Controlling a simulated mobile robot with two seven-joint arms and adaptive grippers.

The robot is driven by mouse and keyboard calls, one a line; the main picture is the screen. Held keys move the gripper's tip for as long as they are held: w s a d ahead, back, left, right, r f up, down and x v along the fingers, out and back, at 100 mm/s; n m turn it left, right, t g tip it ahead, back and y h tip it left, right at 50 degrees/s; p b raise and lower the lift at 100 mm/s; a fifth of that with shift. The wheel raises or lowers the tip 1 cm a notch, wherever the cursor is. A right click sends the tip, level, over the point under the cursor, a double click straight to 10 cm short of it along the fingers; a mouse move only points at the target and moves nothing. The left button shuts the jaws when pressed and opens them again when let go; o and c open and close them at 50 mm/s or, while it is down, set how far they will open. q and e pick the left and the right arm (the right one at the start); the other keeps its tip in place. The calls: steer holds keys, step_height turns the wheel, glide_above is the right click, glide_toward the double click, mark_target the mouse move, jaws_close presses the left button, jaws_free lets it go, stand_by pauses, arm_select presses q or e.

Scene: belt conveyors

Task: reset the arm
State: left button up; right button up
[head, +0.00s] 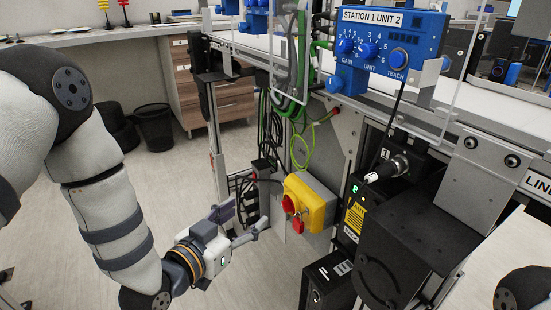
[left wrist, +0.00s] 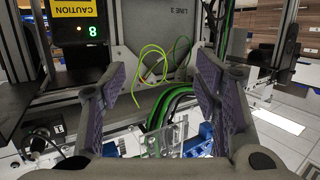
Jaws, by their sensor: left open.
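My left arm (head: 110,200) comes in from the left in the head view. My left gripper (head: 246,222) is open beside the conveyor frame, left of and a little below the yellow switch box (head: 318,204) with red knobs. In the left wrist view the two fingers of my left gripper (left wrist: 158,80) stand wide apart. Nothing is held between them; cables and the grey panel (left wrist: 155,35) show behind. A part of my right arm (head: 525,290) shows at the lower right of the head view; its gripper is out of view.
A blue control unit (head: 388,40) sits on the conveyor. Below it are a black motor housing (head: 405,230) and a black box (head: 330,283). Green cables (head: 303,150) hang by the frame. A black bin (head: 154,127) stands by the drawers (head: 215,90). The floor at lower left is clear.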

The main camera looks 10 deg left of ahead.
arm_select(q)
steer(key=s+a+f+n+g+y+p, duration=0.1)
steer(key=s+a+f+g+p, duration=0.1)
steer(key=s+f+g, duration=0.65)
steer(key=s+a+f+n+g+y+p, duration=0.15)
steer(key=s+f, duration=0.45)
steer(key=s, duration=0.8)
steer(key=s+a+n+g+y+p, duration=0.1)
steer(key=s+g, duration=0.6)
steer(key=s, duration=1.5)
steer(key=shift+s+a+n+g+y+p, duration=0.3)
steer(key=shift+a+y+p, duration=0.45)
steer(key=shift+a, duration=0.4)
arm_select(e)
steer(key=w+r+t, duration=0.2)
steer(key=w+r, duration=0.4)
steer(key=r, duration=0.1)
steer(key=shift+w+r+t, duration=0.15)
steer(key=shift+w+t, duration=0.15)
arm_select(q)
steer(key=shift+w, duration=0.15)
